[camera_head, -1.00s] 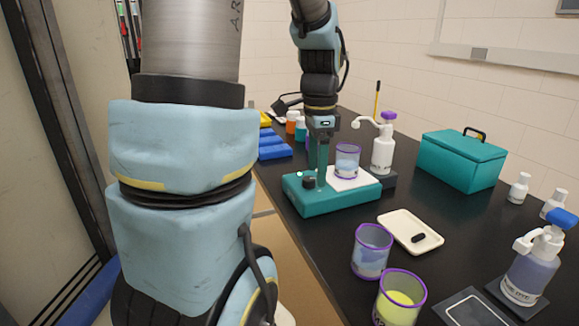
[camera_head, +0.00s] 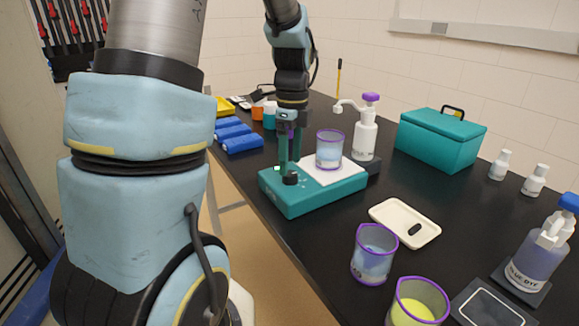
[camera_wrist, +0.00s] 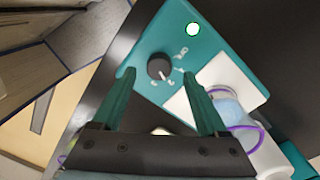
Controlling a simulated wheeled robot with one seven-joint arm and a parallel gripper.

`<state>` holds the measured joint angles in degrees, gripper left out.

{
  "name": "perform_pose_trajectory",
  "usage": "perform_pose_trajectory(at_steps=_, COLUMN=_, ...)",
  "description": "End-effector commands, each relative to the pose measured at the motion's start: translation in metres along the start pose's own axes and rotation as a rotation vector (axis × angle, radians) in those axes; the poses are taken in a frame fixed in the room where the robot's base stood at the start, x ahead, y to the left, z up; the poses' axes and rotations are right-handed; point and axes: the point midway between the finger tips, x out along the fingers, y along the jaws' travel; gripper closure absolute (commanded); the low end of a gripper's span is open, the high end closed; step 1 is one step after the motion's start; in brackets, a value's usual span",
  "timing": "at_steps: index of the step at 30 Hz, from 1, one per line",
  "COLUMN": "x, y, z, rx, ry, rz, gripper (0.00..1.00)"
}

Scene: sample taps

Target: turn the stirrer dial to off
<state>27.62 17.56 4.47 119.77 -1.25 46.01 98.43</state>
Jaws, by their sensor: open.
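The stirrer (camera_head: 315,198) is a teal box with a white top plate (camera_head: 333,168) on the black bench. Its black dial (camera_head: 290,178) is on the top near the left end, and also shows in the wrist view (camera_wrist: 160,67) with a pale pointer mark. My gripper (camera_head: 290,170) is open and empty, pointing down above the dial. In the wrist view its teal fingers (camera_wrist: 160,110) are spread, with the dial beyond and between them.
A beaker (camera_head: 330,148) with a purple rim stands on the plate. A purple-topped pump bottle (camera_head: 365,130) stands behind it. A white tray (camera_head: 390,214) and two more beakers, one bluish (camera_head: 373,256) and one yellow (camera_head: 417,302), are at front right. Blue blocks (camera_head: 240,143) lie at left.

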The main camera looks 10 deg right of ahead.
Motion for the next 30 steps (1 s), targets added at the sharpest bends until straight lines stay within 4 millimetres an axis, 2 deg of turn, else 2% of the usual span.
perform_pose_trajectory(at_steps=6, x=0.025, y=0.001, z=0.0, rx=-0.001, ry=0.001, rz=0.003, gripper=0.24)
perform_pose_trajectory(at_steps=17, x=0.031, y=0.0, z=0.0, rx=-0.001, ry=0.0, rz=0.0, gripper=0.24)
perform_pose_trajectory(at_steps=30, x=0.031, y=0.0, z=0.0, rx=-0.001, ry=0.0, rz=0.0, gripper=0.71)
